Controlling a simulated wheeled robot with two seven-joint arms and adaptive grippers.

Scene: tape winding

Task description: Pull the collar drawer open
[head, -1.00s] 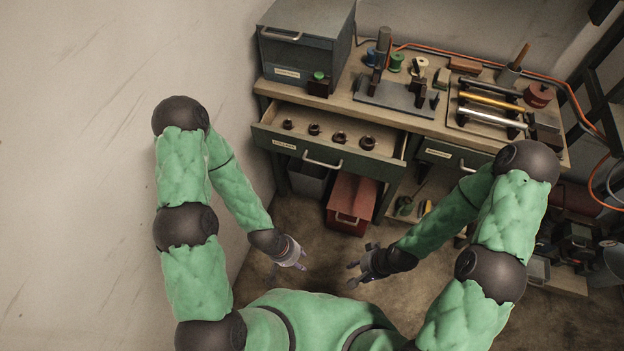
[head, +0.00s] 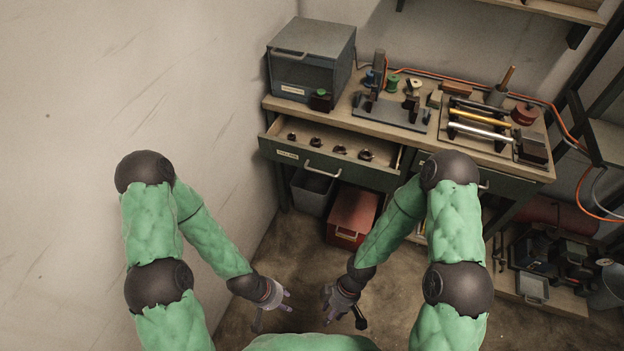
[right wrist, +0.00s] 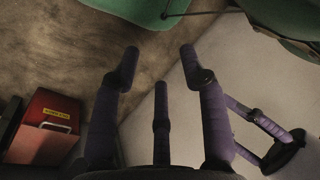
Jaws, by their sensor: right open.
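The collar drawer (head: 362,174) stands pulled out from under the left part of the bench. It has a dark green front with a pale label and a light bar handle (head: 322,171). Several dark collars (head: 340,149) sit in a row inside. My left gripper (head: 272,310) is open and empty, in front of and below the drawer, clear of the handle. My right gripper (head: 343,314) is open and empty, to the right of the left one and also clear of the drawer. Its spread purple fingers (right wrist: 158,60) show in the right wrist view with nothing between them.
A grey cabinet (head: 313,62) stands on the bench (head: 425,138) beside a fixture, spools and a rod rack (head: 483,125). Below the drawer are a grey bin (head: 312,193) and a red box (head: 352,215). A wall rises at left. Floor before the bench is open.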

